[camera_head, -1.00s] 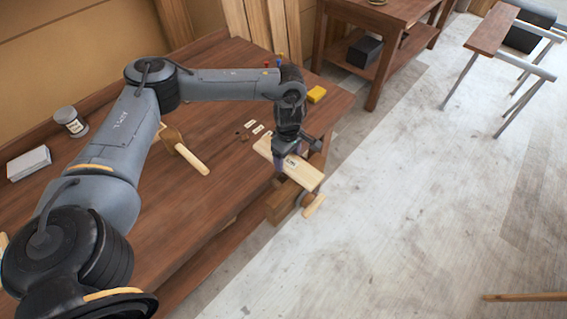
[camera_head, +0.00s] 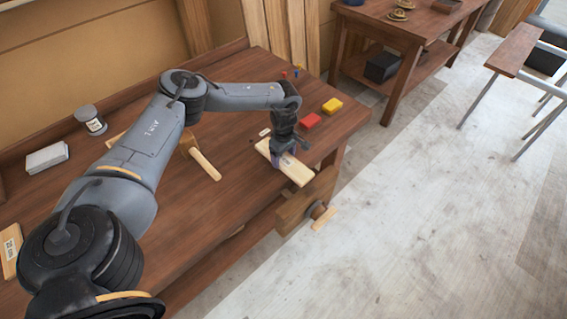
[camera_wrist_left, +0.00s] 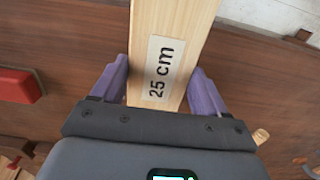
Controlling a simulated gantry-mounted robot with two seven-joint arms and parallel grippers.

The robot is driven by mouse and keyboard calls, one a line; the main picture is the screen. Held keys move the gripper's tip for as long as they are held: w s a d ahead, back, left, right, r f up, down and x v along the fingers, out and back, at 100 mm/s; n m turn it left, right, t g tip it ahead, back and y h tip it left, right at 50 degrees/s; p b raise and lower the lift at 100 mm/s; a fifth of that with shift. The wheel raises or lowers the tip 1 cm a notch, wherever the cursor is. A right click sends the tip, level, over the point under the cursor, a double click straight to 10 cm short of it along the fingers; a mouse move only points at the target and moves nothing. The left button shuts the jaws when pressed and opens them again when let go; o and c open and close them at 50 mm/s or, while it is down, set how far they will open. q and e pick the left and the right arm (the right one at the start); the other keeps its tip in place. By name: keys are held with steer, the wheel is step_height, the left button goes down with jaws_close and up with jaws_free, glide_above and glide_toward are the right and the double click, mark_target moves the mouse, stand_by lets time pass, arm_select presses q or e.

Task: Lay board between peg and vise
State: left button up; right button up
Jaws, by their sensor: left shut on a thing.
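The board (camera_head: 296,172) is a pale wooden strip. In the left wrist view the board (camera_wrist_left: 172,30) carries a label reading 25 cm. My left gripper (camera_head: 277,157) is shut on it, with purple fingers (camera_wrist_left: 160,90) on both its sides. The board is over the bench's right end, near the front edge; I cannot tell whether it touches the top. The wooden vise (camera_head: 293,211) is on the bench front, just below and in front of the board, with its handle (camera_head: 324,219) sticking out. I cannot make out the peg. My right gripper is not in view.
A mallet (camera_head: 204,164) lies on the bench (camera_head: 190,231) left of the gripper. A red block (camera_head: 310,121) and a yellow block (camera_head: 332,105) lie behind it to the right.

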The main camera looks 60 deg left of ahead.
mark_target(284, 159)
arm_select(q)
steer(key=shift+d+f, duration=0.1)
steer(key=shift+f, duration=1.85)
steer(key=shift+f, duration=0.15)
steer(key=o, duration=1.1)
